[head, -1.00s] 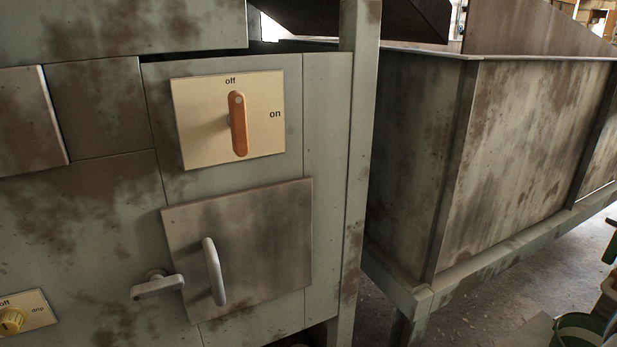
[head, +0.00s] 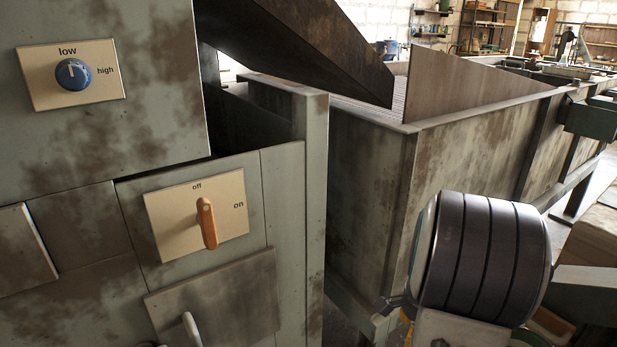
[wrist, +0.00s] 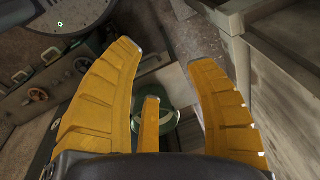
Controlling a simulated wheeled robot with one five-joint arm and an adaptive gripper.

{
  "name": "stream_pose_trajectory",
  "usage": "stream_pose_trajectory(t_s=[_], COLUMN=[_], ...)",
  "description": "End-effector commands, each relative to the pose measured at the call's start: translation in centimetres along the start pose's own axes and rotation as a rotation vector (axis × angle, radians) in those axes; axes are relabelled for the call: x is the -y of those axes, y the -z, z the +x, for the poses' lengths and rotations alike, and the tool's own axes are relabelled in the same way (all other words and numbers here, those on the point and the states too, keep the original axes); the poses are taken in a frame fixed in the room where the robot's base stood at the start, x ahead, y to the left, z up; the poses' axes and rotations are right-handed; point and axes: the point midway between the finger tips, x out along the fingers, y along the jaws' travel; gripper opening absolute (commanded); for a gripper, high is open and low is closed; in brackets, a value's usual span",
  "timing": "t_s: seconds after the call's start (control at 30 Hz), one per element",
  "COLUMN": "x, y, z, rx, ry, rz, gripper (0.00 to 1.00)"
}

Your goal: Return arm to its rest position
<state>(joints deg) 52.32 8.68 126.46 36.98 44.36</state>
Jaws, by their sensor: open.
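My gripper (wrist: 164,52) fills the lower part of the wrist view. Its yellow fingers are spread wide apart, and nothing is held between them. They point down over the floor, with a green round container (wrist: 184,135) far below, partly hidden by a finger. In the head view, a thick dark banded cylinder (head: 485,255), part of my arm, shows at the lower right. My gripper's fingers cannot be made out clearly there.
The rust-stained machine cabinet (head: 285,190) stands at left in the head view. It carries an orange off/on switch (head: 207,222) and a blue low/high knob (head: 72,74). A long metal trough (head: 450,165) runs behind. In the wrist view, a wall (wrist: 285,70) stands close at right.

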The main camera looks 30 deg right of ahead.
Motion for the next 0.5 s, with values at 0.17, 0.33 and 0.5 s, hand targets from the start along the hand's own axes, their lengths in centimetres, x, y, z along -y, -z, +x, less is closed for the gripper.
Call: stream_pose_trajectory(t_s=[0.17,0.33,0.5], x=[2.8,3.1,1.9], y=[-6.3,-11.9,-16.7], z=[-9.7,-16.7,-22.8], rx=[-0.013,-0.025,-0.039], ry=[0.055,0.107,0.161], rz=[-0.387,-0.743,-1.084], gripper=[0.5,0.5,0.5])
